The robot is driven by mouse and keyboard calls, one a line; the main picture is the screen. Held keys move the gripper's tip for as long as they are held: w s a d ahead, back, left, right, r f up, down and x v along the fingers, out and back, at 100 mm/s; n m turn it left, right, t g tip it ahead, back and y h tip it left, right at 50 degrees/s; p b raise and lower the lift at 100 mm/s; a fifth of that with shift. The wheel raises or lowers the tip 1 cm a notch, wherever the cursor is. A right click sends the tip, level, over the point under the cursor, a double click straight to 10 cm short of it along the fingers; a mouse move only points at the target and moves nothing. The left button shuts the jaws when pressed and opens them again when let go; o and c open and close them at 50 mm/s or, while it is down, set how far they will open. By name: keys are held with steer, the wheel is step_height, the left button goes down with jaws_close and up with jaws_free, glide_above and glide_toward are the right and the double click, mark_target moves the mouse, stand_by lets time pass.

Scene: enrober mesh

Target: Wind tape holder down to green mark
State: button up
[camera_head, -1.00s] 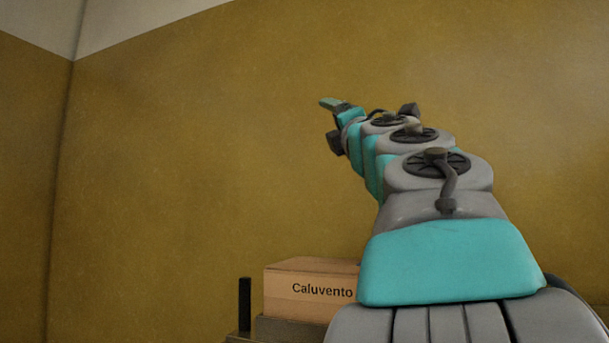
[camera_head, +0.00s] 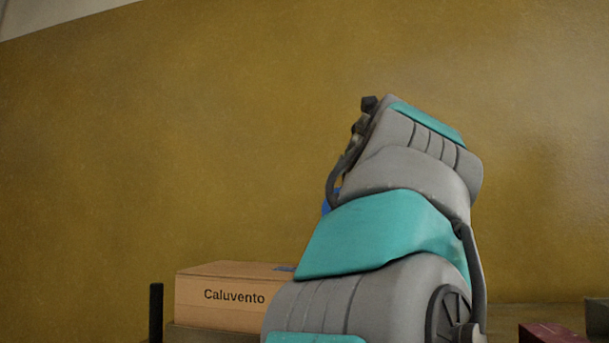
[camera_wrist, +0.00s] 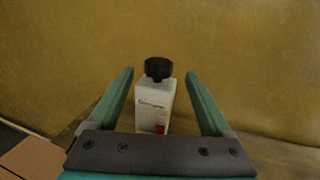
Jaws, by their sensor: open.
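I do not see the tape holder or the green mark in either view. My gripper (camera_wrist: 159,72) is open, with its two teal fingers spread in the wrist view.
A cardboard box (camera_head: 233,301) marked Caluvento sits low at left, with a black post (camera_head: 156,311) beside it. A dark red box (camera_head: 552,334) and a grey-green object (camera_head: 597,318) are at lower right. A brown surface (camera_wrist: 30,158) shows at the wrist view's lower left.

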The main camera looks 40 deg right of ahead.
steer(key=shift+p+x, duration=0.3)
steer(key=shift+x, duration=2.6)
steer(key=shift+w, duration=0.1)
steer(key=shift+r, duration=0.1)
jaws_close()
